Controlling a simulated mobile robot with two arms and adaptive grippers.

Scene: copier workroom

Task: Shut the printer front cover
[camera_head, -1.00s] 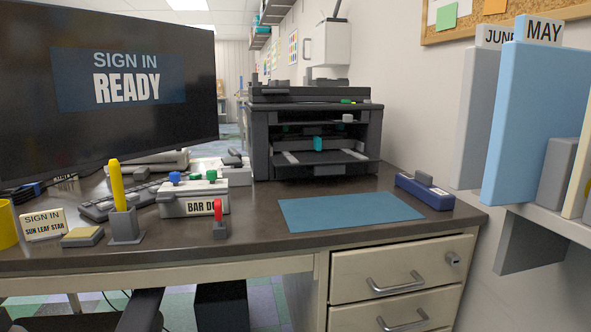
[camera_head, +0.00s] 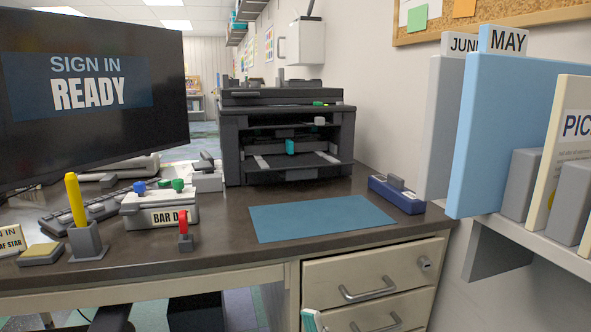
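The dark printer (camera_head: 230,138) stands at the back right of the desk. Its front is open and shows the inside, with a teal part (camera_head: 290,147) in the middle. The front cover (camera_head: 275,174) appears folded down at the bottom of the opening, with light strips at both sides. Neither of my grippers can be made out. A small white and teal piece (camera_head: 310,321) shows at the bottom edge; I cannot tell whether it is part of my arm.
A blue mat (camera_head: 320,217) lies in front of the printer. A dark blue stapler-like object (camera_head: 396,194) is to its right. A label box (camera_head: 160,211), pen holder (camera_head: 87,241) and monitor (camera_head: 90,90) are left. A binder shelf (camera_head: 545,245) juts out at right.

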